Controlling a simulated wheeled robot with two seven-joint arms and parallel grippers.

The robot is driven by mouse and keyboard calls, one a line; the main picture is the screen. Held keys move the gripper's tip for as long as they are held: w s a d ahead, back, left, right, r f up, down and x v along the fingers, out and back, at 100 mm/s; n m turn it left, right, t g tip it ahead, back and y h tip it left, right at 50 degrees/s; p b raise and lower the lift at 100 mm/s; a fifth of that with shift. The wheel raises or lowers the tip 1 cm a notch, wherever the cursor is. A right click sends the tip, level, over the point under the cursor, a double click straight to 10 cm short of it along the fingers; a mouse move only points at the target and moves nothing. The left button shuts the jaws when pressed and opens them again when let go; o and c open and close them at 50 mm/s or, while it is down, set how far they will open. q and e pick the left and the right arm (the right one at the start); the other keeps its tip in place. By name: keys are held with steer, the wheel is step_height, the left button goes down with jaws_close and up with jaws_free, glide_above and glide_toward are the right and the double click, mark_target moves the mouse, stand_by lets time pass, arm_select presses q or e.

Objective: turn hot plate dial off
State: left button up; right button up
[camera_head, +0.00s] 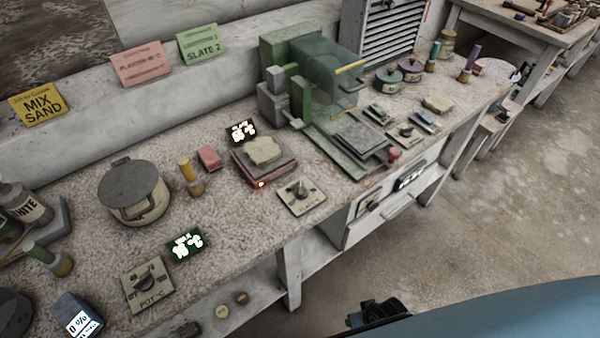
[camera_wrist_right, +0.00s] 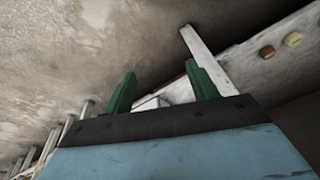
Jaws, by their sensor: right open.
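The hot plate (camera_head: 283,173) is a low reddish block with a grey top on the workbench, and a pale stone slab (camera_head: 263,150) lies on it. A small orange-red light glows on its front corner. In front of it to the right is a beige panel with a dark dial (camera_head: 300,191). A lit display (camera_head: 241,131) stands behind the plate; its digits are too small to read surely. My right gripper shows in the right wrist view (camera_wrist_right: 160,86), its two green fingers apart with nothing between them, over the floor, away from the dial. My left gripper is not in view.
A second dial panel marked POT °C (camera_head: 147,281) stands at the front left with a green-lit display (camera_head: 187,246). A lidded pot (camera_head: 134,191) and a green machine (camera_head: 315,85) flank the hot plate. Open floor (camera_head: 500,220) lies right of the bench.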

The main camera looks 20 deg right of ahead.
steer(key=w+a+r+m+y+p, duration=0.1)
steer(key=w+a+r+p, duration=0.15)
steer(key=w+r, duration=0.7)
step_height(320, 180, up, 28)
steer(key=m+y+p, duration=0.2)
steer(key=m+y, duration=0.1)
steer(key=m, duration=0.7)
glide_above(303, 187)
steer(key=s+d, duration=0.1)
steer(key=s, duration=0.4)
steer(key=shift+d, duration=0.2)
steer(key=w+d+r+m+g, duration=0.1)
steer(key=w+d+r+m, duration=0.3)
steer(key=r+m, duration=0.45)
steer(key=shift+m, duration=0.35)
steer(key=x, duration=0.4)
steer(key=b+x, duration=0.1)
steer(key=x, duration=0.4)
steer(key=s+x, duration=0.1)
steer(key=x, duration=0.3)
steer(key=shift+d+f, duration=0.15)
steer(key=shift+f, duration=0.4)
